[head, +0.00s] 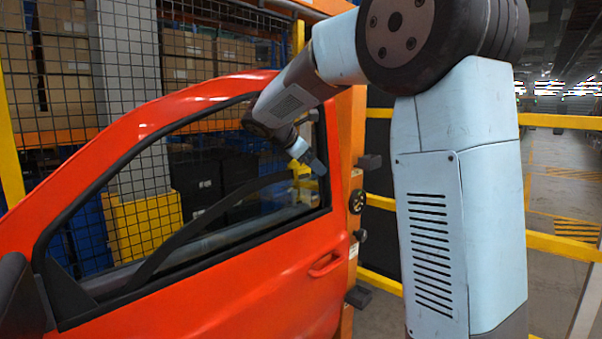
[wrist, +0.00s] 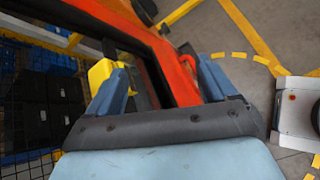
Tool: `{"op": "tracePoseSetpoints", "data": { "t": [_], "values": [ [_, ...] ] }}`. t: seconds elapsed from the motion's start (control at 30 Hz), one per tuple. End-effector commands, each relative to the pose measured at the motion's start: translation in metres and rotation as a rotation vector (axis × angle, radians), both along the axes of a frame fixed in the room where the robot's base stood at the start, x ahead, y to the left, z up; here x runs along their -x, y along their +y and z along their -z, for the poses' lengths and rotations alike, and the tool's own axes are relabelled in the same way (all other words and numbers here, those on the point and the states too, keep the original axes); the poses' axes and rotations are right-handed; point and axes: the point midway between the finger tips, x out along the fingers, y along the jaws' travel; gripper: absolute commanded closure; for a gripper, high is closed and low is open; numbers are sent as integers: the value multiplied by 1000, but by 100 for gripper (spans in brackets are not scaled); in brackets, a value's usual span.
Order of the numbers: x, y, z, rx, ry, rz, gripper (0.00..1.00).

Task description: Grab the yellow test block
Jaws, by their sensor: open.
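A yellow block (wrist: 100,73) shows in the wrist view at the left finger, which hides part of it. I cannot tell whether they touch. My gripper (wrist: 162,65) is open, one blue-grey finger on each side of the red door frame, with no block between the fingers.
An orange post (head: 349,130) with dark fittings stands right behind the door's rear edge. Yellow rails (head: 565,245) run at the right. A mesh fence (head: 75,90) and shelves stand behind the door. In the wrist view, a grey machine (wrist: 298,112) sits at the right edge.

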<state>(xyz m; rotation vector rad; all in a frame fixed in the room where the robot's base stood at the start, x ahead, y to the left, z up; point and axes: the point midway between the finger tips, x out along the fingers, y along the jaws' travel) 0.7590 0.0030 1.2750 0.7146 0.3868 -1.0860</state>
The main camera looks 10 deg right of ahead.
Motion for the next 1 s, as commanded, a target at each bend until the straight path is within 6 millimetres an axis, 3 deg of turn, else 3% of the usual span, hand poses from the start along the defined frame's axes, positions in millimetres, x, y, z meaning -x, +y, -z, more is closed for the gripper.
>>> {"op": "tracePoseSetpoints", "data": {
  "t": [0.03, 0.2, 0.47, 1.0],
  "values": [
    [-17, 10, 1, 61, 28, -39, 15],
    [-61, 34, -2, 255, 107, -149, 15],
    [-93, 58, -4, 413, 169, -228, 15],
    [-115, 27, 11, 427, 177, -233, 15]
  ]
}}
